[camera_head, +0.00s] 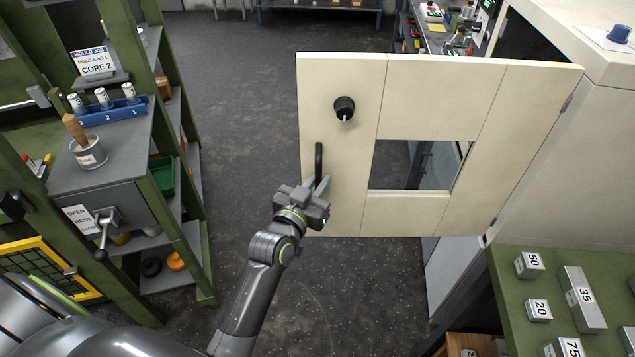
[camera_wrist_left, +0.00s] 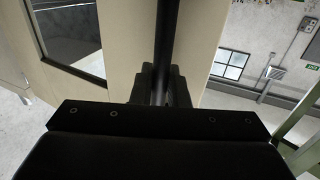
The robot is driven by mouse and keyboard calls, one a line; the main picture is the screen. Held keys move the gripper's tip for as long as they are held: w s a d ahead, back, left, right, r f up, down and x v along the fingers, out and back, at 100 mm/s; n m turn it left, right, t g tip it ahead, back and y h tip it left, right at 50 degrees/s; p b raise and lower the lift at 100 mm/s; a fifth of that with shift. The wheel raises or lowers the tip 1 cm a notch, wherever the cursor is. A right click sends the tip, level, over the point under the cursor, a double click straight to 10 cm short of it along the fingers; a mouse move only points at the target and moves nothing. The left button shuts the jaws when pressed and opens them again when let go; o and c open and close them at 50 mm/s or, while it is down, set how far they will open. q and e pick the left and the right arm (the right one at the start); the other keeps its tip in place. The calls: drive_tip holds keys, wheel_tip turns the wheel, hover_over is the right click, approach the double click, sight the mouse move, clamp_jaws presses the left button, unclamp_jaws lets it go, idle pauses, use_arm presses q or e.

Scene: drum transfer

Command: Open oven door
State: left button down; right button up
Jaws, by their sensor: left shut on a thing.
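The cream oven door (camera_head: 420,90) stands swung open from its hinges at the right, beside the cream oven body (camera_head: 575,150). It has a square window (camera_head: 415,165), a black round knob (camera_head: 344,108) and a black vertical handle (camera_head: 319,160) near its left edge. My left gripper (camera_head: 318,188) is at the lower end of the handle and is shut on it. In the left wrist view the dark handle bar (camera_wrist_left: 165,50) runs down between the fingers (camera_wrist_left: 160,85), with the door panel (camera_wrist_left: 120,25) beside it. My right gripper is not in view.
A green shelf rack with a grey box (camera_head: 105,185), a blue tray (camera_head: 110,113) and a yellow-framed grille (camera_head: 45,270) stands at the left. A green bench (camera_head: 510,290) with numbered weights is at lower right. The floor (camera_head: 245,110) between is clear.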

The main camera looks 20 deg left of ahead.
use_arm(q)
drive_tip(key=c, duration=1.5)
unclamp_jaws()
drive_tip(key=shift+s, duration=0.15)
drive_tip(key=s+b, duration=0.2)
drive_tip(key=s, duration=0.3)
drive_tip(key=s+b, duration=0.2)
drive_tip(key=s, duration=0.4)
drive_tip(key=s+a+b, duration=0.1)
drive_tip(key=s+b, duration=0.2)
drive_tip(key=s, duration=0.3)
drive_tip(key=shift+a, duration=0.1)
